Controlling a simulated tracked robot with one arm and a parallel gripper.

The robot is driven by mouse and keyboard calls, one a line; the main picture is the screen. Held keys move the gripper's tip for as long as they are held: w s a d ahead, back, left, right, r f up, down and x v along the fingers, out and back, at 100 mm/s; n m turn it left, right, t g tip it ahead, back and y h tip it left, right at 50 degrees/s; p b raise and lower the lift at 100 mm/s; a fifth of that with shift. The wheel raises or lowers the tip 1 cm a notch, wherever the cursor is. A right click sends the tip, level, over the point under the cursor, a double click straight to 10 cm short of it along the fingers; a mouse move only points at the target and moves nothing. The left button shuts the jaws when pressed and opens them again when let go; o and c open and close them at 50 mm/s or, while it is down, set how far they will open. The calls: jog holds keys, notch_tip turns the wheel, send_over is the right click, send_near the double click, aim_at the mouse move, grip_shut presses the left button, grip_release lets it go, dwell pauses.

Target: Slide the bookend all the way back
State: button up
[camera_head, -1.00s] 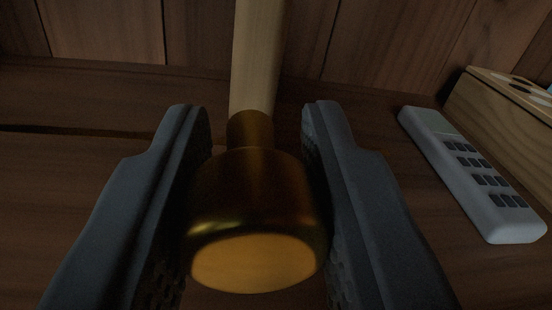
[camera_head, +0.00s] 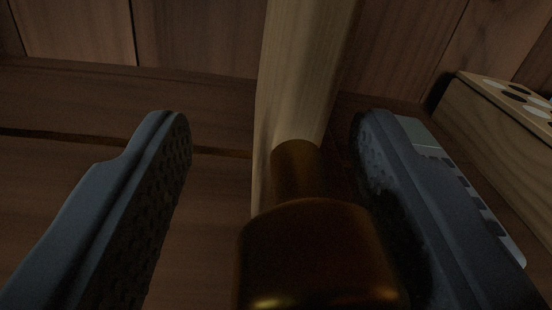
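The bookend (camera_head: 300,80) shows as a pale wooden upright in the middle of the view. A dark brass knob (camera_head: 315,255) sticks out from it toward me; its near end is cut off by the bottom edge. My gripper (camera_head: 272,120) is open, with its fingers on either side of the knob. The knob sits closer to the right finger, and a wide gap separates it from the left finger. Whether the right finger touches the knob I cannot tell. The bookend's foot is hidden.
A pale grey remote (camera_head: 424,135) lies on the right, partly hidden behind my right finger. Beyond it stands a wooden box (camera_head: 488,130) with black and white discs on top. A wooden plank wall (camera_head: 195,30) closes the back. Bare dark wood lies to the left.

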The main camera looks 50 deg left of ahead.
jog(key=shift+w+d, duration=0.1)
jog(key=shift+d, duration=0.25)
jog(key=shift+s+d, duration=0.25)
jog(key=shift+d, duration=0.35)
jog(key=p+v, duration=0.2)
jog(key=v, duration=1)
jog(key=shift+s, duration=0.25)
jog(key=shift+f, duration=0.1)
